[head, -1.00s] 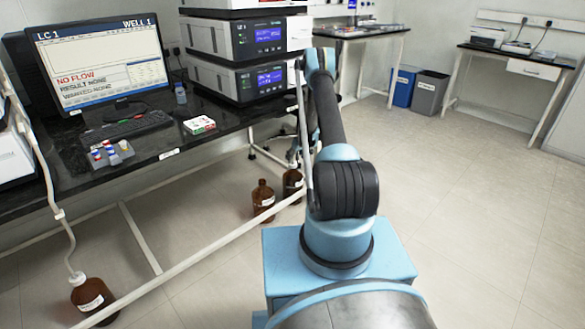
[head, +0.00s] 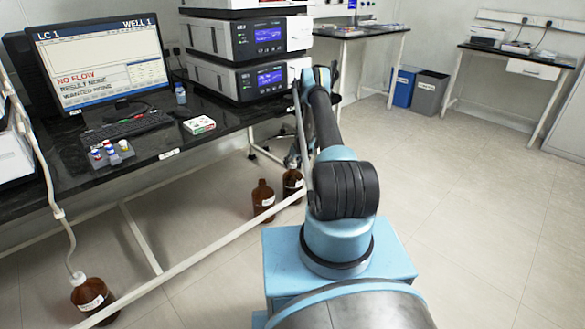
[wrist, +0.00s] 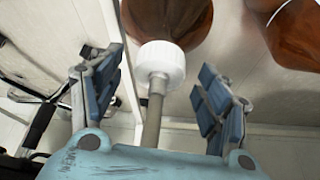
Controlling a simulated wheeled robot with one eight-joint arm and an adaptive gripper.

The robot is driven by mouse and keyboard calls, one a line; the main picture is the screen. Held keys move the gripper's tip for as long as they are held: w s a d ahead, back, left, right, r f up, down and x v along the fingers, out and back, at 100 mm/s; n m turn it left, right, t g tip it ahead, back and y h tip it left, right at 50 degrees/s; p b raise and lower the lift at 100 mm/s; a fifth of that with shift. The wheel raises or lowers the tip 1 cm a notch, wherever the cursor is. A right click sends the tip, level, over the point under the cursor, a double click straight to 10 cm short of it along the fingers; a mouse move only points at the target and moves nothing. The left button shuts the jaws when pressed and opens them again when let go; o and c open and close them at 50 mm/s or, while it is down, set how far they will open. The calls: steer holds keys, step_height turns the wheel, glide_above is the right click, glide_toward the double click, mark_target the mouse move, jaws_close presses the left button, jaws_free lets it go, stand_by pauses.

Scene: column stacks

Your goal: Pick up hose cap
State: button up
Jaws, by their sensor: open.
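The hose cap (wrist: 160,62) is white and ribbed. It sits on the neck of a brown bottle (wrist: 165,18) in the wrist view, and a grey hose (wrist: 153,112) runs from it towards my gripper. My gripper (wrist: 159,75) is open, one blue-padded finger on each side of the cap and hose, with a visible gap on both sides. In the head view my gripper is mostly hidden behind my arm, by the brown bottle (head: 293,184) under the bench end. The cap cannot be made out there.
Another brown bottle (wrist: 296,35) stands close on the right in the wrist view. A white bench rail (head: 205,255) runs along the bench's front. A separate bottle with a hose (head: 92,299) stands at lower left. The floor to the right is clear.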

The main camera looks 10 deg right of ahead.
steer(key=c, duration=1.1)
steer(key=shift+r, duration=0.1)
